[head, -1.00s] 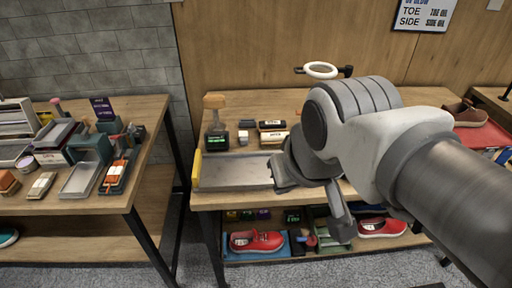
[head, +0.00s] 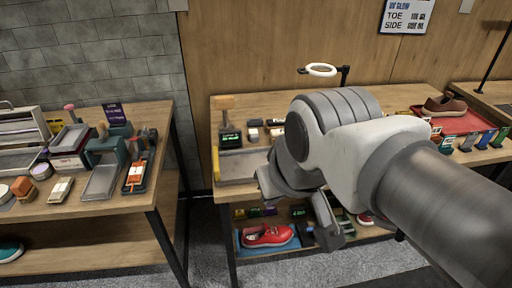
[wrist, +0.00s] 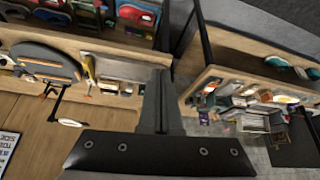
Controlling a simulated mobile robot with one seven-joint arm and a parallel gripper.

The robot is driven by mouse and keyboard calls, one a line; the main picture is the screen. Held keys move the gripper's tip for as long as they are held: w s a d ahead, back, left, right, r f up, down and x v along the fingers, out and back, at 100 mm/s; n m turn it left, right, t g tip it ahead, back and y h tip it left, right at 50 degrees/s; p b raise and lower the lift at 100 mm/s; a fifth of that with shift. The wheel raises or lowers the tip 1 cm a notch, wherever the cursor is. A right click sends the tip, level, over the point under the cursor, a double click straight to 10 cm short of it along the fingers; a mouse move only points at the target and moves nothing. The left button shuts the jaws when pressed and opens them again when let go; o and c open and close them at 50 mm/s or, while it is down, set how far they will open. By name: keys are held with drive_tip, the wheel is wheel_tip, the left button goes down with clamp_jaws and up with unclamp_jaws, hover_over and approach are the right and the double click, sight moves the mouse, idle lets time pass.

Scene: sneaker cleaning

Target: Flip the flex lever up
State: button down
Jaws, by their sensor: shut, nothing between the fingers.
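I cannot tell for sure which part is the flex lever. A yellow upright bar (head: 215,163) stands at the left end of a shallow grey metal tray (head: 237,170) on the middle bench. Behind the tray is a small dark device (head: 229,137) with a green display and a wooden-topped post (head: 226,103). My gripper (wrist: 160,76) is shut and empty, apart from the bar. In the head view my arm covers the tray's right end and part of the bench.
The left bench (head: 110,205) is crowded with trays, brushes and tools. A red tray (head: 452,121) with a brown shoe (head: 443,106) lies at the back right. A red sneaker (head: 267,235) sits on the lower shelf.

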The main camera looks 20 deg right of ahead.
idle(0.4)
